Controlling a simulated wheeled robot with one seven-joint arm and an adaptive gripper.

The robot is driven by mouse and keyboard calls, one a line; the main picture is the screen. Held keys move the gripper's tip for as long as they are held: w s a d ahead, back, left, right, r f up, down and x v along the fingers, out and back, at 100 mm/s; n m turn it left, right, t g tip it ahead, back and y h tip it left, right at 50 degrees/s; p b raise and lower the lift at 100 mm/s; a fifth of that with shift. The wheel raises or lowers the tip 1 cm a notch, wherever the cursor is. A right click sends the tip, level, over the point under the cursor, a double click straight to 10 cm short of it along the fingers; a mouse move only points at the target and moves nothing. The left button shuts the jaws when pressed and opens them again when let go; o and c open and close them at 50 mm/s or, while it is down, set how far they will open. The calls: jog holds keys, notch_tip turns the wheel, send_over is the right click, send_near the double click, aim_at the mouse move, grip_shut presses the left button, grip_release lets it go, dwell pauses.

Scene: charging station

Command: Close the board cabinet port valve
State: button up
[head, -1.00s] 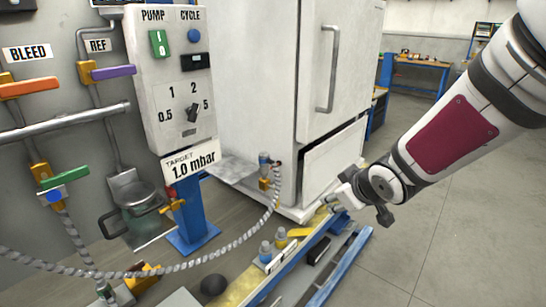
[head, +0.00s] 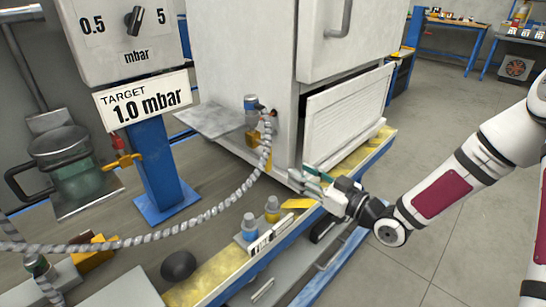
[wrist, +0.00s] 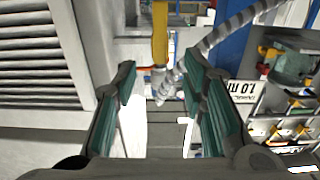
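The port valve (head: 251,112) sits low on the side of the white cabinet (head: 245,60), with a blue-and-grey fitting and a braided hose (head: 268,155) hanging from it. A yellow part (head: 251,139) shows just below the fitting. My gripper (head: 309,180) is in front of the cabinet's lower corner, right of and below the valve, apart from it. In the wrist view my gripper (wrist: 163,92) is open and empty, its teal pads spread. A yellow bar (wrist: 160,35), likely the valve lever, shows beyond the fingers, with the hose beside it.
A grey shelf plate (head: 210,118) juts out left of the valve. The louvred panel (wrist: 38,60) is close on the left in the wrist view. Open floor lies right.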

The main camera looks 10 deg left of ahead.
aim_at(270, 156)
jog(key=b+x, duration=0.2)
jog(key=x, duration=1.1)
jog(key=shift+b, duration=0.4)
jog(key=shift+c, duration=0.3)
grip_shut()
